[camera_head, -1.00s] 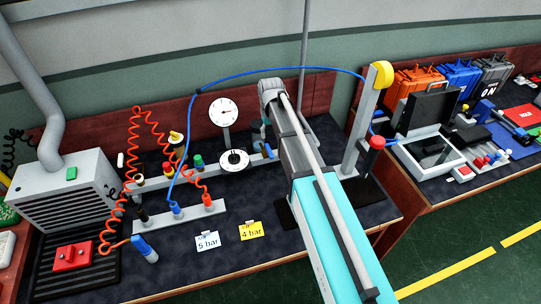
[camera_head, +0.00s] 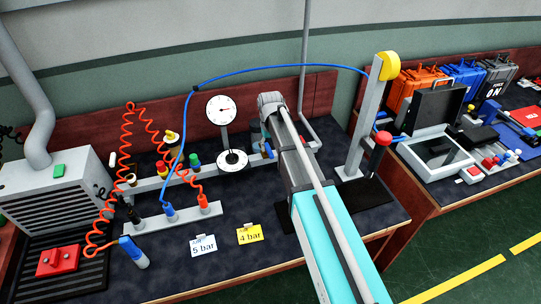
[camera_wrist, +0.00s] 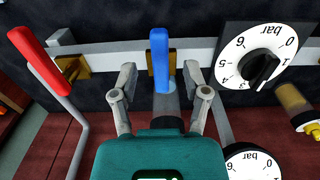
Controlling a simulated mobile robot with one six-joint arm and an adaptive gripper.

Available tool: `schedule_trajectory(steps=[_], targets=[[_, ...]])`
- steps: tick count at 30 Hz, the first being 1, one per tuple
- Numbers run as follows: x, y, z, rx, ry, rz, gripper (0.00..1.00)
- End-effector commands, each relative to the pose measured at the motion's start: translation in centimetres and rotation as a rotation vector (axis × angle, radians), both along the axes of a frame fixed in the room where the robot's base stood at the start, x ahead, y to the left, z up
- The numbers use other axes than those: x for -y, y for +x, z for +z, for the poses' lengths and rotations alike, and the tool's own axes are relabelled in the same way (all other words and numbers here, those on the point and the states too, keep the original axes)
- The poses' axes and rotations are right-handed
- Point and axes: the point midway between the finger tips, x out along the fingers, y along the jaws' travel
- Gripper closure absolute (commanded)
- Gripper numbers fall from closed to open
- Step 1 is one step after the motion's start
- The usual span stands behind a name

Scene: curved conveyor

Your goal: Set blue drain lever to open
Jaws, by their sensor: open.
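The blue drain lever (camera_wrist: 160,58) stands upright in the picture in the wrist view, at the top centre. A grey cylindrical body shows below it. My gripper (camera_wrist: 161,76) is open, with one finger on each side of the lever and a visible gap to each. In the head view, a small blue part that looks like this lever (camera_head: 268,150) shows just left of my arm. My gripper's fingers are mostly hidden there by the arm.
In the wrist view, a red lever (camera_wrist: 40,60) is at the left, and a black dial knob (camera_wrist: 262,70) sits close right of my gripper. A round gauge (camera_head: 221,110) and coiled red hoses (camera_head: 127,150) stand left of my arm. A grey post (camera_head: 362,125) stands right.

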Motion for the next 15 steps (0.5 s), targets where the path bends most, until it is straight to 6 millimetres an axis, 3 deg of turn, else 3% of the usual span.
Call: schedule_trajectory(steps=[6, 15], targets=[[0.0, 0.0, -1.9, 0.000, 0.000, 0.000, 0.40], [0.0, 0.0, -2.8, 0.000, 0.000, 0.000, 0.40]])
